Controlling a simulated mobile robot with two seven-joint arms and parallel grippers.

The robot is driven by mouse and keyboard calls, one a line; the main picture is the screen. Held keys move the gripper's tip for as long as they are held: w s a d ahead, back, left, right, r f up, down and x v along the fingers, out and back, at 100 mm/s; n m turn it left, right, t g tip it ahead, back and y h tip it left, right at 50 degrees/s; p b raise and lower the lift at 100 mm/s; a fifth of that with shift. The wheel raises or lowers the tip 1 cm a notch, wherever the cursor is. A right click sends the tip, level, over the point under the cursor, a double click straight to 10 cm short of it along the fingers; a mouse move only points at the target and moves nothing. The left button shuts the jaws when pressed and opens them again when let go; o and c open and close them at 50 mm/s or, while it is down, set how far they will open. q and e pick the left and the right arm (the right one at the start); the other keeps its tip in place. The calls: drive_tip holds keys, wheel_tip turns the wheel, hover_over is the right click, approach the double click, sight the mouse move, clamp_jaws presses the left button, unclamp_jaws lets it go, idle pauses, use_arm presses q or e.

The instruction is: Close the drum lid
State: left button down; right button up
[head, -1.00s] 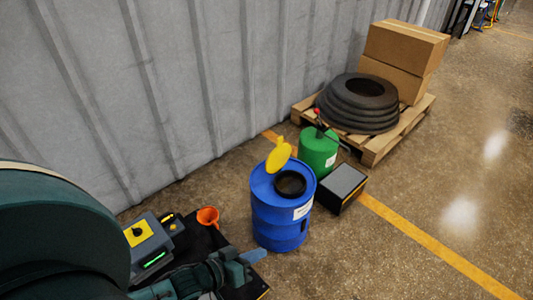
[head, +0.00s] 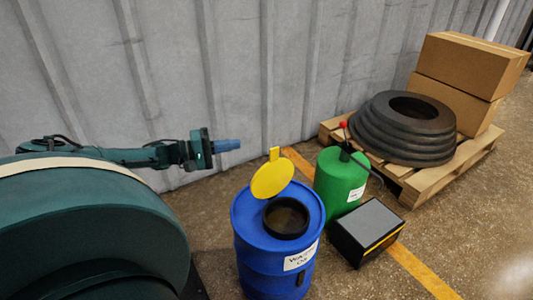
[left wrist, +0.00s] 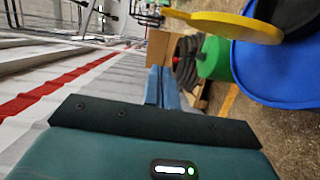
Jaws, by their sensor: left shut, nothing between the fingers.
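A blue drum (head: 262,262) with a white label stands on the floor. Its round dark opening (head: 287,217) is uncovered on top. The yellow lid (head: 272,178) stands up, tilted, at the opening's far side, with a tab on its upper edge. My left gripper (head: 236,145) is shut and empty, left of the lid and higher in the picture, close to the wall. In the left wrist view the gripper's blue fingers (left wrist: 162,88) are together, with the yellow lid (left wrist: 235,25) and the blue drum (left wrist: 275,75) to their upper right. My right gripper is not in view.
A green can (head: 340,180) with a red-tipped lever stands behind the drum. A dark box (head: 367,228) is right of the drum. A pallet (head: 440,180) holds black rings (head: 405,125) and cardboard boxes (head: 460,75). The corrugated wall (head: 270,60) runs behind.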

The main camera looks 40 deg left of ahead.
use_arm(q)
drive_tip(key=w+d+b, duration=0.3)
drive_tip(key=w+d, duration=0.2)
drive_tip(key=d, duration=0.2)
drive_tip(key=shift+w+d+f, duration=0.2)
drive_tip(key=shift+d, duration=0.2)
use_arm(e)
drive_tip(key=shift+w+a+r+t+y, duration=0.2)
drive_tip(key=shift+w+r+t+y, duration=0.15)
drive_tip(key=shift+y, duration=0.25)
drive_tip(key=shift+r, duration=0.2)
